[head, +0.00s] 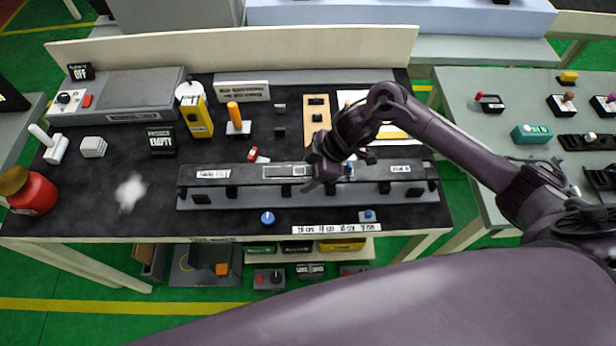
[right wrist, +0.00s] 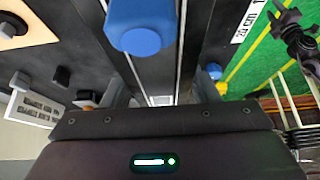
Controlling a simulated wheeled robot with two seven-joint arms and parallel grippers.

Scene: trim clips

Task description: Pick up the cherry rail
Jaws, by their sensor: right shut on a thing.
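My right gripper (head: 322,184) is down at the middle of a long grey-black fixture (head: 240,196) that has several dark clips along its front. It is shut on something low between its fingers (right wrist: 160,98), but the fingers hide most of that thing. I cannot make out a cherry-coloured rail in either view, so I cannot tell whether it is the held thing. A blue knob (right wrist: 140,28) stands close in front of the fingers in the right wrist view. My left gripper is not in view.
The fixture lies on a black-topped bench (head: 90,205). A yellow bottle (head: 197,118), an orange-handled tool (head: 235,120) and a red jar (head: 32,190) stand on it. A blue knob (head: 267,218) sits before the fixture. A second bench (head: 465,95) is at the right.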

